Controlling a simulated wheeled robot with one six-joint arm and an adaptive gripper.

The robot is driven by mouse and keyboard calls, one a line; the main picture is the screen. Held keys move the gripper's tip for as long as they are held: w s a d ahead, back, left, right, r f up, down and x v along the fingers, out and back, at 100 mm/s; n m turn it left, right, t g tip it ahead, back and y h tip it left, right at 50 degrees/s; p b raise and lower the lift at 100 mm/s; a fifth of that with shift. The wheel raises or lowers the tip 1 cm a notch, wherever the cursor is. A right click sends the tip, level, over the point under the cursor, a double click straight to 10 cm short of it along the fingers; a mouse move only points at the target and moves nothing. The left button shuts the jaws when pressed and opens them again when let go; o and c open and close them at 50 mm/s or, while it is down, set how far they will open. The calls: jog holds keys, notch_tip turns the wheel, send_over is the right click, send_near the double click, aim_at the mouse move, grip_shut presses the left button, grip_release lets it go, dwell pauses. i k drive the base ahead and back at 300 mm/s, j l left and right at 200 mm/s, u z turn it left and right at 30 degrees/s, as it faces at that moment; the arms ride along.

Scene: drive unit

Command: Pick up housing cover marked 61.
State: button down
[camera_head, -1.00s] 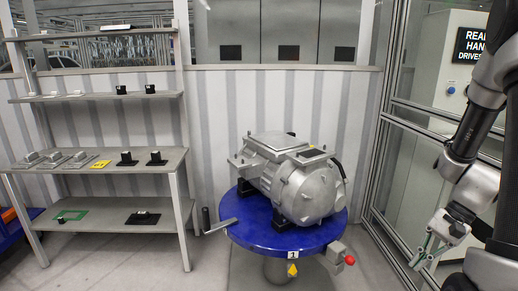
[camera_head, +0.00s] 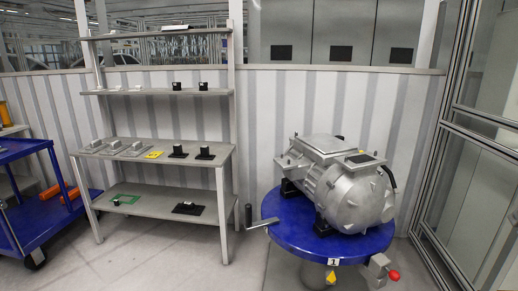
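No number 61 is readable in this view, so I cannot tell which part is the housing cover marked 61. A grey metal drive unit (camera_head: 349,190) sits on a round blue table (camera_head: 290,232). A grey shelf rack (camera_head: 155,204) stands left of it. Its middle shelf holds several flat grey parts (camera_head: 112,147), a yellow piece (camera_head: 154,154) and two black parts (camera_head: 204,153). The lower shelf holds a green plate (camera_head: 124,200) and a black plate (camera_head: 188,208). My gripper is out of view.
A blue cart (camera_head: 40,210) with orange items stands at the far left. A crank handle (camera_head: 262,223) and a red knob (camera_head: 393,275) stick out from the blue table. A framed glass partition (camera_head: 450,180) is at the right. The floor before the rack is clear.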

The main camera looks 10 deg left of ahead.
aim_at(138, 148)
jog(key=i+j+u, duration=0.2)
jog(key=i+j, duration=0.25)
jog(key=j, duration=0.2)
jog(key=i+j+u, duration=0.2)
jog(key=i+j, duration=0.3)
jog(key=i+j+u, duration=0.25)
jog(key=i+j, duration=0.3)
jog(key=i+j+u, duration=0.2)
jog(key=i+j, duration=0.2)
jog(key=i, duration=0.2)
jog(key=i+j+u, duration=0.2)
jog(key=i, duration=0.4)
jog(key=i+j, duration=0.2)
jog(key=j, duration=0.15)
jog(key=i+j+z, duration=0.15)
jog(key=i+j, duration=0.25)
jog(key=j, duration=0.25)
jog(key=i+j+z, duration=0.1)
jog(key=j, duration=0.25)
jog(key=i+j+z, duration=0.1)
jog(key=i+j, duration=0.3)
jog(key=j, duration=0.35)
jog(key=i+j+z, duration=0.1)
jog(key=j, duration=0.25)
jog(key=i, duration=0.05)
